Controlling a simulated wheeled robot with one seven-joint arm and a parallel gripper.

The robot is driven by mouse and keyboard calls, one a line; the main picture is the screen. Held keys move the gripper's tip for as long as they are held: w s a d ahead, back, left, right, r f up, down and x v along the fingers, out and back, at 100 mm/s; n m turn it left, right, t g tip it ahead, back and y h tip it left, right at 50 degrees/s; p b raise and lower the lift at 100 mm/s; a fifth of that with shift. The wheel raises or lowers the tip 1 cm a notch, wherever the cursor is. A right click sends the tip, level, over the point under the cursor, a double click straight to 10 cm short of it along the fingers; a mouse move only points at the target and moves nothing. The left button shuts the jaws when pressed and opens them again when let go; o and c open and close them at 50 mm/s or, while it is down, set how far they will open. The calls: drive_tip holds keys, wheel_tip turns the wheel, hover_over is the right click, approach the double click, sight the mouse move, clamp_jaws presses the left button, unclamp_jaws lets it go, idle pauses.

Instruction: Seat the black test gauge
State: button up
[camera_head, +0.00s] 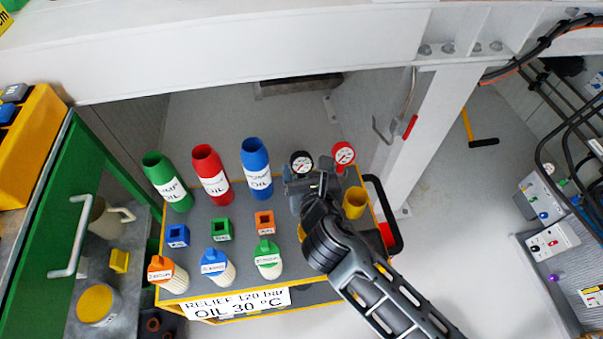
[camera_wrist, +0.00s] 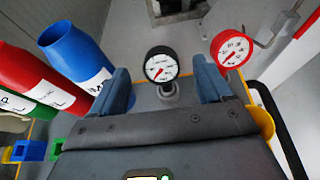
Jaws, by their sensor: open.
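The black test gauge (camera_head: 301,162) stands at the back right part of the trolley top, just beyond my gripper. In the wrist view the black gauge (camera_wrist: 161,65) faces me, upright on a grey round fitting (camera_wrist: 168,92). My gripper (camera_head: 303,183) is open. In the wrist view its two fingers (camera_wrist: 163,85) are spread to the left and right of the gauge's stem, with clear gaps. I cannot tell whether the fingers are level with the stem. A red gauge (camera_head: 343,153) stands to the right and also shows in the wrist view (camera_wrist: 231,49).
Green (camera_head: 167,181), red (camera_head: 211,172) and blue (camera_head: 256,168) oil bottles stand left of the gauge. Small coloured blocks and capped cones stand in front of them. A yellow cup (camera_head: 355,202) is close right of my gripper. A white post (camera_head: 425,130) rises behind the trolley.

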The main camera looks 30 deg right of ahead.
sight(302, 157)
drive_tip(key=shift+x, duration=1.95)
drive_tip(key=shift+r, duration=0.1)
drive_tip(key=shift+c, duration=0.4)
clamp_jaws()
